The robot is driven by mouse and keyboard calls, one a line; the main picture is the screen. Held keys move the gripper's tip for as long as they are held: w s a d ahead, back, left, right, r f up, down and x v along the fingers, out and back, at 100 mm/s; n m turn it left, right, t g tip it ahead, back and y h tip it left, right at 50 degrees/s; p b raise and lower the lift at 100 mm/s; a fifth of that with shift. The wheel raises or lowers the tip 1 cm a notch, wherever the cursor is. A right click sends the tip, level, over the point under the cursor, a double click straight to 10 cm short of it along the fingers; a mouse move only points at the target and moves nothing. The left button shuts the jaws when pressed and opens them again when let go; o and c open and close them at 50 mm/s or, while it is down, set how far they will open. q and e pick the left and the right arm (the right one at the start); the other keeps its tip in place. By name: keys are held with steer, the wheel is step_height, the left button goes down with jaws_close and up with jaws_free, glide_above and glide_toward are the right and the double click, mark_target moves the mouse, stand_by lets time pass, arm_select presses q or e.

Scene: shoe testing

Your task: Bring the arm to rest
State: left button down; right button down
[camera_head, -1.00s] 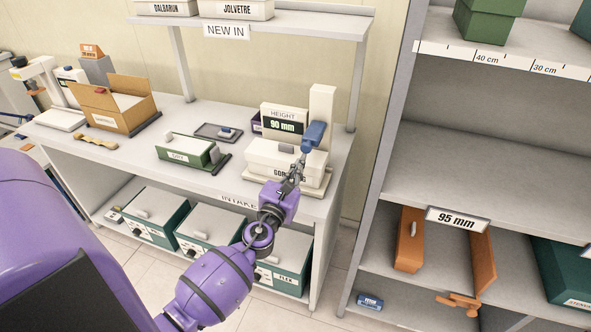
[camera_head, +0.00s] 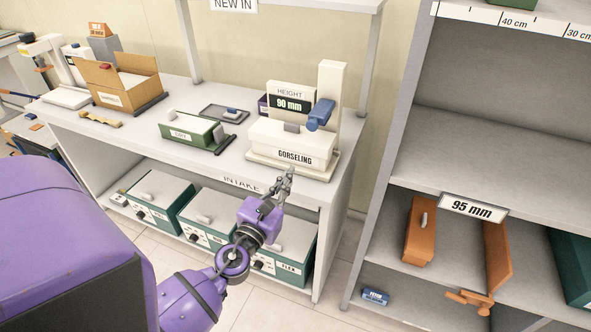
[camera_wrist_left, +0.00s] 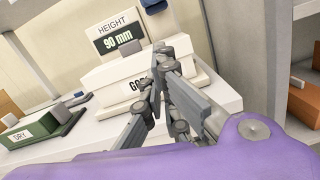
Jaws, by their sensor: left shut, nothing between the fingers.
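My left gripper (camera_head: 284,184) is on the purple arm that comes in from the left. It is shut and empty, in front of the intake table's front edge in the head view. In the left wrist view its fingers (camera_wrist_left: 158,75) are together, with the white GORSELING box (camera_wrist_left: 120,77) behind them. That box (camera_head: 292,143) sits on the height gauge (camera_head: 329,88), whose display reads 90 mm and which has a blue slider (camera_head: 320,114). The gripper is apart from the box. My right gripper is not in view.
The intake table (camera_head: 215,175) holds a green DRY box (camera_head: 192,130), a dark tray (camera_head: 224,114) and an open orange carton (camera_head: 121,81). Teal boxes (camera_head: 153,200) stand on its lower shelf. At right, a grey shelf (camera_head: 450,150) holds an orange box (camera_head: 419,231).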

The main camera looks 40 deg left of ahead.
arm_select(q)
steer(key=shift+v, duration=0.8)
